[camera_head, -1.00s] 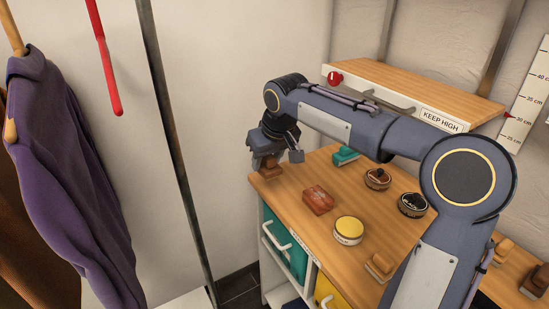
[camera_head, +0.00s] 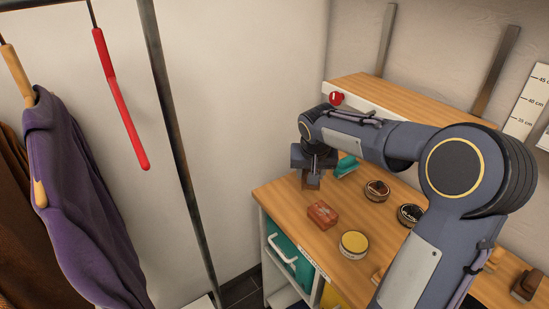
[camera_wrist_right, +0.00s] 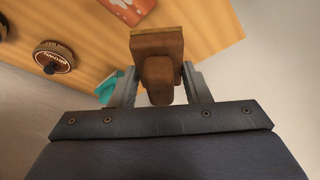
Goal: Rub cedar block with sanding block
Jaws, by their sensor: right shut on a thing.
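My right gripper (camera_head: 311,172) is shut on the sanding block, a brown block with a rounded grip. The sanding block (camera_wrist_right: 158,62) shows between the two fingers in the right wrist view, with a pale tan layer along its far side. In the head view it hangs below the fingers, just behind the cedar block. The cedar block (camera_head: 322,214) is reddish brown and lies on the wooden top; part of it, with a pale mark, shows in the wrist view (camera_wrist_right: 129,8). The two blocks appear apart. My left gripper is not in view.
On the wooden top (camera_head: 290,195) are a yellow-lidded tin (camera_head: 354,243), a brown tin (camera_head: 376,190), a black tin (camera_head: 410,214) and a teal item (camera_head: 346,166). A raised shelf (camera_head: 400,98) stands behind. A purple garment (camera_head: 75,190) hangs left.

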